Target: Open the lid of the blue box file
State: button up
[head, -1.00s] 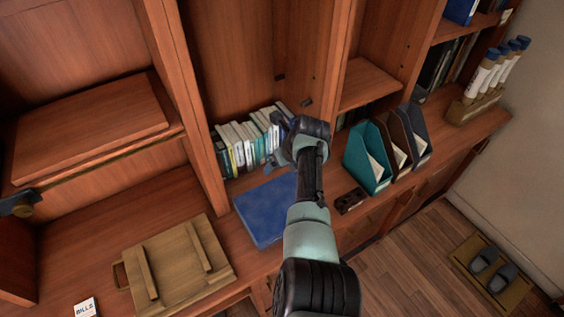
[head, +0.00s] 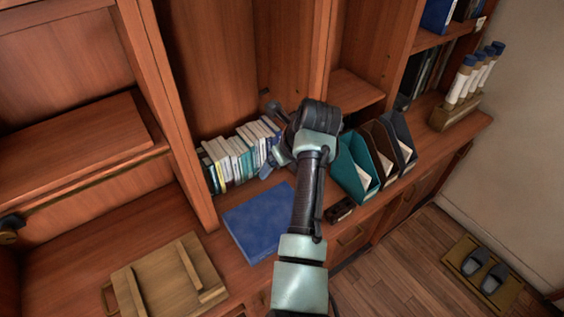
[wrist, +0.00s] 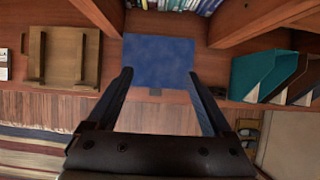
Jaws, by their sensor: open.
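The blue box file (head: 258,222) lies flat on the shelf surface, its lid closed. My arm covers part of its right side in the head view. In the head view my gripper (head: 268,140) is above the back of the box file, near the row of books, partly hidden by my wrist.
A row of books (head: 232,158) stands behind the box file. A wooden board with battens (head: 165,285) lies to its left. Teal, brown and dark magazine files (head: 352,170) stand to the right, with a small dark block (head: 341,209) before them. Upright cabinet panels (head: 165,110) flank the bay.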

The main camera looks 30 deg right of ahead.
jog(key=shift+v, duration=1.1)
